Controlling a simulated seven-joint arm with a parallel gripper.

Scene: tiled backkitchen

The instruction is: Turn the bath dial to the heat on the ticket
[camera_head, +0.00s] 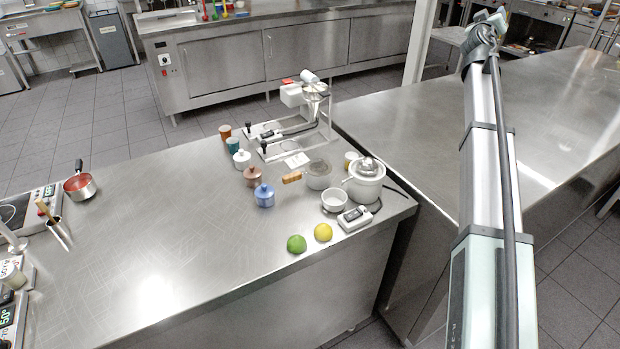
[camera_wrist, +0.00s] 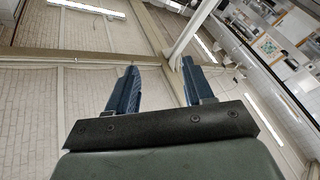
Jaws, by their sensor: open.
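My gripper (camera_wrist: 160,88) is open and empty in the wrist view, its two blue fingers apart, pointing up at the ceiling. In the head view my arm stands raised on the right, with its end (camera_head: 487,22) high and far from the counter things. A white lidded pot (camera_head: 366,182) stands near the counter's right end. A small grey-white box with a dark display (camera_head: 354,217) lies in front of it; I cannot tell if this carries the bath dial. A small white card (camera_head: 297,160) lies behind the pots; any writing is too small to read.
The steel counter (camera_head: 170,235) is clear in its middle. A lime (camera_head: 296,244), a lemon (camera_head: 323,232), a blue jar (camera_head: 264,195) and a handled pot (camera_head: 319,174) crowd the right part. Devices with displays (camera_head: 8,317) and a red pan (camera_head: 80,185) are at left.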

